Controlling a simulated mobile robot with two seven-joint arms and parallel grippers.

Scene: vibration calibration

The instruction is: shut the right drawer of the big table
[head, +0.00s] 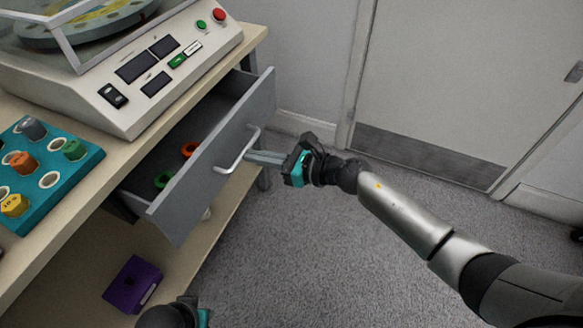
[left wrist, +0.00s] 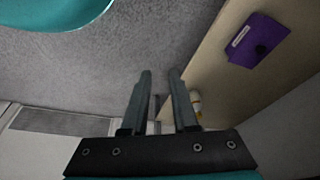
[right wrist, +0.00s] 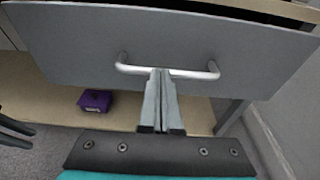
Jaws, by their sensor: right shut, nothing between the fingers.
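The right drawer (head: 205,165) of the big table (head: 85,195) is pulled out, and its inside shows in the head view. Its grey front carries a silver bar handle (head: 238,152). My right gripper (head: 250,156) is shut with nothing between its fingers, and its fingertips are at the handle. In the right wrist view the shut fingers (right wrist: 162,75) overlap the middle of the handle (right wrist: 135,69); I cannot tell whether they touch it. My left gripper shows in the left wrist view (left wrist: 160,80) with its fingers apart and empty, above the floor beside the lower shelf.
A green ring (head: 164,179) and an orange ring (head: 190,149) lie in the drawer. A machine (head: 130,90) and a teal tray (head: 75,170) stand on the tabletop. A purple box (head: 133,284) lies on the lower shelf. The carpet (head: 300,250) before the drawer is clear.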

